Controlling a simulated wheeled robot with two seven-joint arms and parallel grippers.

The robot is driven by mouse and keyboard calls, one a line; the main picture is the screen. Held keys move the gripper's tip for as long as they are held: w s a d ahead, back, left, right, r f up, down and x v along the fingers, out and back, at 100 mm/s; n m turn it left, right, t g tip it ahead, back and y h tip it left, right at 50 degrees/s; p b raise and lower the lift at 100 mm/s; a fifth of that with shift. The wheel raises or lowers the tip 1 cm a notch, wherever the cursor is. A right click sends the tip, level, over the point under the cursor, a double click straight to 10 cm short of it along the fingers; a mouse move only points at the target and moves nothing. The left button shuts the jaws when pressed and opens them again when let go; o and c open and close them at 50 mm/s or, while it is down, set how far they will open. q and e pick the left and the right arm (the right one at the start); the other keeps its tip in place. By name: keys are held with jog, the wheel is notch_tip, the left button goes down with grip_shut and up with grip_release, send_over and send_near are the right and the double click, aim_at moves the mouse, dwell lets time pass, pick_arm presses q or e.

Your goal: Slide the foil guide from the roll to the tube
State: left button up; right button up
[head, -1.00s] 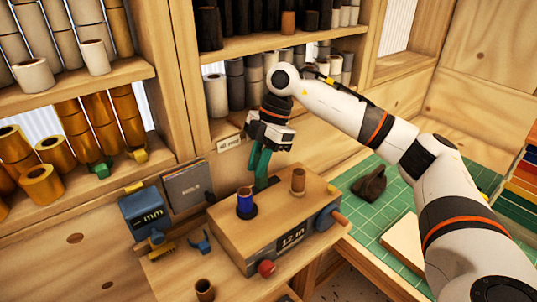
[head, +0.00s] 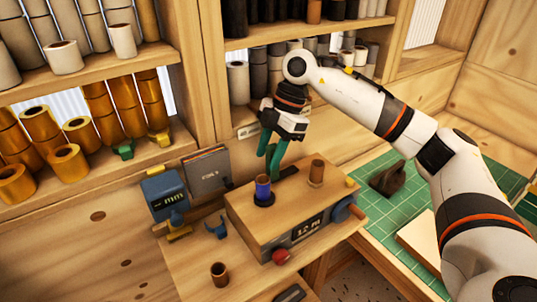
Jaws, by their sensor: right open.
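A blue roll (head: 263,186) stands on a dark base on top of the wooden winder box. A bare brown tube (head: 317,172) stands to its right on the same box. A small dark piece (head: 289,171), which may be the foil guide, lies on the box top between and behind them; its shape is unclear. My right gripper (head: 270,168) points down with its green fingers apart, at the box's back edge behind the blue roll and just left of the dark piece. I see nothing between the fingers. My left gripper is out of view.
The winder box (head: 290,218) has a "12 m" display, a red knob (head: 281,256) and a side crank (head: 350,211). A blue "mm" gauge (head: 164,192) and a grey booklet (head: 206,171) stand left. Another brown tube (head: 219,273) stands in front. Shelves of rolls rise behind.

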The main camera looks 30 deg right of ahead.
jog(key=b+v, duration=0.1)
jog(key=v, duration=1)
jog(key=shift+b, duration=0.35)
jog(key=shift+a+r, duration=0.1)
jog(key=shift+a, duration=0.05)
